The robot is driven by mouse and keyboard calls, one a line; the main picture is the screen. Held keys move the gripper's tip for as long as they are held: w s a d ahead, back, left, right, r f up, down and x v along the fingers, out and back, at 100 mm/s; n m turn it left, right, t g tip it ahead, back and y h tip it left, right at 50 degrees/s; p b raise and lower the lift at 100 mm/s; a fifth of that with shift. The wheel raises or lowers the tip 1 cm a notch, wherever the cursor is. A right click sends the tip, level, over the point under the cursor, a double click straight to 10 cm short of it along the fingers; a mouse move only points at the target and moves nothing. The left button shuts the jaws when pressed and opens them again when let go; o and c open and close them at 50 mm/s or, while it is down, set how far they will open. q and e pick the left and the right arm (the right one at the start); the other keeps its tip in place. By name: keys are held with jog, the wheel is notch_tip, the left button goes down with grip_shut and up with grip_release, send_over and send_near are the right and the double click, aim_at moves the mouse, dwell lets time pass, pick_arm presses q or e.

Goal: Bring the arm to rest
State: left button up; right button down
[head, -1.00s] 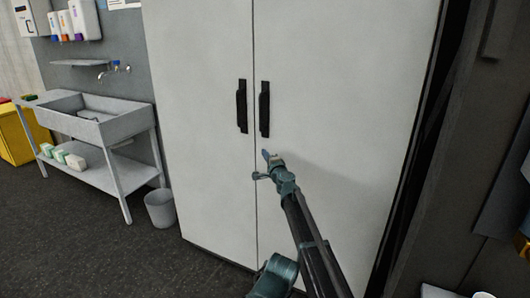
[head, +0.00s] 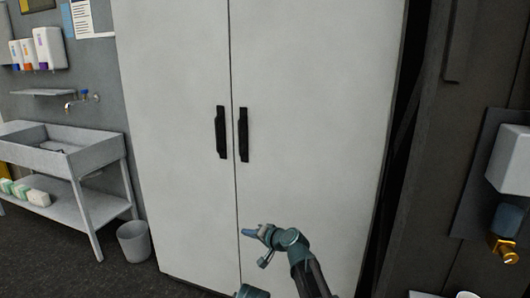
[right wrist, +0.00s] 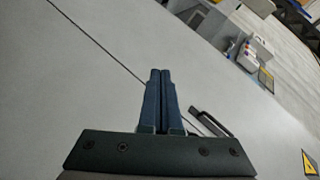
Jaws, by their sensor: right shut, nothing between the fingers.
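My right gripper (head: 250,232) is in front of the lower part of a white two-door cabinet (head: 310,130), below its door handles. In the right wrist view its two blue fingers (right wrist: 158,75) are together, with nothing between them. The cabinet doors are shut, and the dark left handle (head: 221,132) and right handle (head: 243,134) stand side by side at the seam. One dark handle (right wrist: 210,122) shows beside the fingers in the right wrist view.
A grey sink (head: 60,150) on a stand is at the left, with a grey bin (head: 134,241) on the floor by the cabinet. A white wall dispenser (head: 510,160) with a brass-coloured lower part hangs at the right. Dark floor lies open at the lower left.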

jog(key=s+d+f+n+g+h, duration=0.1)
jog(key=s+d+f+g+h, duration=0.3)
jog(key=s+d, duration=0.5)
jog(key=s+d+f+n+g+h, duration=0.1)
jog(key=s+d+f+g+h, duration=0.1)
jog(key=s+d+f, duration=0.6)
jog(key=s+d+f+n+g+h, duration=0.1)
jog(key=s+d+f+g+h, duration=0.15)
jog(key=s+d, duration=0.7)
jog(key=s+a+r+n+g+h, duration=0.1)
jog(key=s+a+n, duration=0.1)
jog(key=s+a, duration=0.35)
jog(key=s+a+n+h, duration=0.1)
jog(key=s+a+n, duration=0.1)
jog(key=a, duration=0.6)
notch_tip(320, 180, up, 14)
jog(key=p, duration=1.4)
jog(key=shift+r, duration=0.15)
